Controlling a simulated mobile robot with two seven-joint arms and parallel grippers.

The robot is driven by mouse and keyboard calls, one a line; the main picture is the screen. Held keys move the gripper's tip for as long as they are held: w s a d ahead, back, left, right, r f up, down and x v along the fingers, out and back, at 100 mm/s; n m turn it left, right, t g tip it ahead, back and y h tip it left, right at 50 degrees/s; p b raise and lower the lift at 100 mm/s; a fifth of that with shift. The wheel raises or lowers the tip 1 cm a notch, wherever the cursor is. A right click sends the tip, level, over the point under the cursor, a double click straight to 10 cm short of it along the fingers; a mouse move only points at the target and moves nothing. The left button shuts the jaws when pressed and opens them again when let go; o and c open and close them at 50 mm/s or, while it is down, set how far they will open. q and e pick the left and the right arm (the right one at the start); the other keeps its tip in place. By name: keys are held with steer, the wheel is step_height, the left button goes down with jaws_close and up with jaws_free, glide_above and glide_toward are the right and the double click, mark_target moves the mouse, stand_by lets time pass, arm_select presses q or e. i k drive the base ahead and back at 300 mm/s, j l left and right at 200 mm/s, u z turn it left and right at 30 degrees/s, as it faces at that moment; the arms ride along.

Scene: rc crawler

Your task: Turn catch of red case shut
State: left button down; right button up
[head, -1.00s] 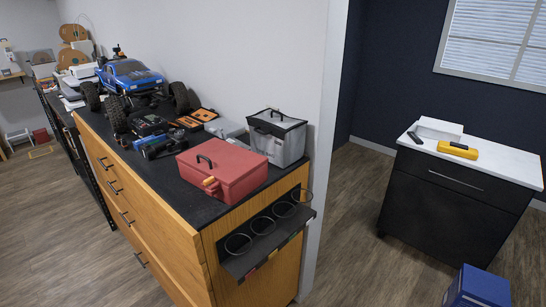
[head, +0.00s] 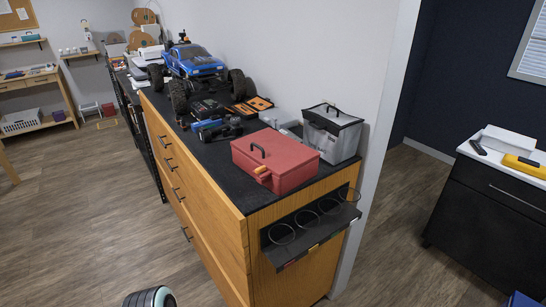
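The red case (head: 285,160) sits on the black top of the wooden cabinet, near its right end. Neither of my grippers is in the head view. A rounded dark and pale part, likely of my own arm, shows at the bottom edge, well apart from the case.
A grey box with a black lid (head: 332,132) stands right behind the case. A blue truck (head: 195,64) and small parts lie farther left. A rack with rings (head: 308,229) juts from the cabinet end. The floor (head: 120,215) left of the cabinet is clear.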

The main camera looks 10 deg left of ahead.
mark_target(258, 171)
steer(key=i+j, duration=0.1)
steer(key=j, duration=0.45)
steer(key=i+j+z, duration=0.15)
steer(key=j, duration=0.4)
steer(key=i+j, duration=0.1)
steer(key=j, duration=0.45)
steer(key=z, duration=0.05)
